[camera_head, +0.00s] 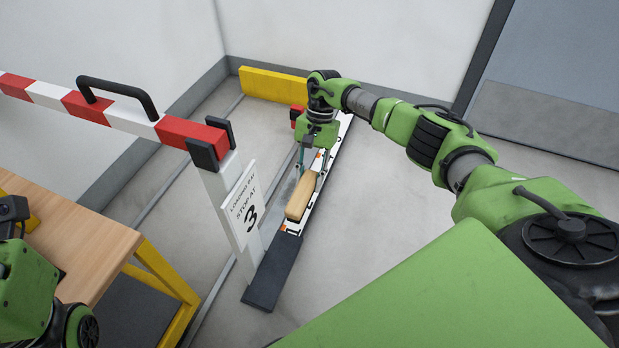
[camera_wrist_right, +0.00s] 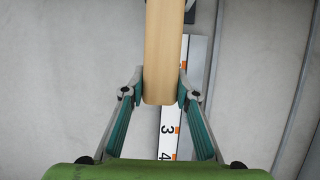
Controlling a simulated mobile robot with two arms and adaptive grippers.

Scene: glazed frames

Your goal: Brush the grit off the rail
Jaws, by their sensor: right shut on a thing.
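My right gripper (camera_head: 307,165) is shut on a pale wooden brush handle (camera_head: 300,198), low over a strip on the floor. In the right wrist view its two teal fingers (camera_wrist_right: 162,90) press the wooden handle (camera_wrist_right: 163,45) from both sides. The bristles are hidden. Under the brush runs a white strip with orange marks and numbers (camera_wrist_right: 168,135), beside a dark board (camera_head: 272,272). I cannot tell whether the brush touches it. A thin grey rail (camera_head: 213,292) runs along the floor to the left. I cannot make out any grit. Only part of my left arm shows, at the lower left.
A red and white barrier arm (camera_head: 82,107) with a black handle meets a white post with a loading bay sign (camera_head: 245,208), close left of the brush. A wooden table (camera_head: 75,240) stands left. A yellow block (camera_head: 273,85) is against the far wall. Floor right of the board is clear.

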